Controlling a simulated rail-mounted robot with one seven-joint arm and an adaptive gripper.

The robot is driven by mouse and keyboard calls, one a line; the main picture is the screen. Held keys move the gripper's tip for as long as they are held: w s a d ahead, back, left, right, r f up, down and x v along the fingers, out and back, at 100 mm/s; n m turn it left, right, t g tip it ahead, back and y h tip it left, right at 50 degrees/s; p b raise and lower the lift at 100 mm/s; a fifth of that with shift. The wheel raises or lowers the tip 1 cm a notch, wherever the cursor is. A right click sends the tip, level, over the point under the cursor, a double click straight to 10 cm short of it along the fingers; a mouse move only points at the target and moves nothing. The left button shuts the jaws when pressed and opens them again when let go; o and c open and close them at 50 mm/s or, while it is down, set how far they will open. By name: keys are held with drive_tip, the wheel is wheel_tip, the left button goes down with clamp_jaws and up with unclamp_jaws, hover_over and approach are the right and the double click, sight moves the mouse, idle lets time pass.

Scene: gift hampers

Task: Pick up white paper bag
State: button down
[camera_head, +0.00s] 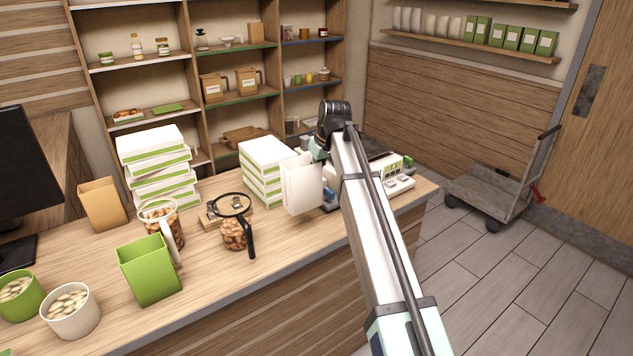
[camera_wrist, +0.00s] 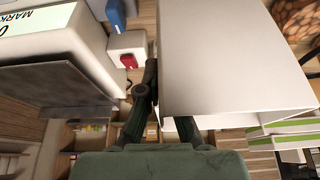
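The white paper bag (camera_head: 302,188) is upright at the counter's right part, beside a stack of white and green boxes. Whether its base touches the counter I cannot tell. My gripper (camera_head: 318,151) is at the bag's top right edge. In the wrist view the bag (camera_wrist: 235,60) fills the middle and right. My gripper (camera_wrist: 157,98) has its fingers leaning together at the bag's near left edge. The left finger lies along the outside of the bag; the right fingertip is hidden behind the bag's wall. The gripper appears shut on that wall.
The box stack (camera_head: 265,170) is close left of the bag. A white machine (camera_head: 397,184) is right of the bag. A trolley (camera_head: 490,193) stands on the floor.

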drive_tip(key=shift+r+b, duration=1.4)
drive_tip(key=shift+r, duration=4.75)
drive_tip(key=shift+a, duration=0.15)
drive_tip(key=a+f+b, duration=0.4)
drive_tip(key=a+b, duration=0.1)
drive_tip(key=a, duration=0.9)
drive_tip(key=s+a+r+n+t+h+b, duration=0.1)
drive_tip(key=s+a+r+t+h+b, duration=0.1)
drive_tip(key=t, duration=0.4)
drive_tip(key=shift+s+r+t+b, duration=0.3)
drive_tip(key=shift+s+r+b, duration=0.45)
drive_tip(key=shift+r, duration=0.5)
